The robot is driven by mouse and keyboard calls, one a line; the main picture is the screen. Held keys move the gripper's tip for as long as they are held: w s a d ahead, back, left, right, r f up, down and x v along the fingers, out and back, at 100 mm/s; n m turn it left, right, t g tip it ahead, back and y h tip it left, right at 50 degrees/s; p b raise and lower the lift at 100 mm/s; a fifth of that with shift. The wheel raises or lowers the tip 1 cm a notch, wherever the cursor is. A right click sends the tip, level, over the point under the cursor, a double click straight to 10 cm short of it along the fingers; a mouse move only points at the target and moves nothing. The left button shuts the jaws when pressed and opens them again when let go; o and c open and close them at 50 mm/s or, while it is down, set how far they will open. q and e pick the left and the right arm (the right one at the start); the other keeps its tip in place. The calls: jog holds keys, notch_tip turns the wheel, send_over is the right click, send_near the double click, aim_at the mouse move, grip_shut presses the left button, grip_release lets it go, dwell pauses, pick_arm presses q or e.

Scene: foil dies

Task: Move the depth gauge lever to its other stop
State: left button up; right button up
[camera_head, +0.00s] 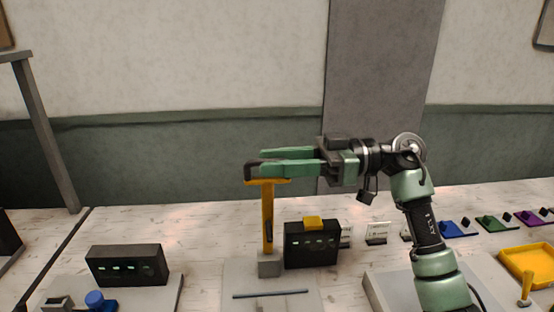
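A yellow lever (268,222) with a wider top stands upright on a grey block on a light plate; I cannot tell for sure that it is the depth gauge lever. My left gripper is not in view.
A dark box (312,250) with lights and a yellow top piece stands right of the lever. Another dark box (127,265) and a blue knob (95,299) are at left. A yellow tray (530,281) and several coloured pieces are at right. A thin dark bar (270,294) lies in front.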

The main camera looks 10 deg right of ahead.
grip_shut()
dwell(1.4)
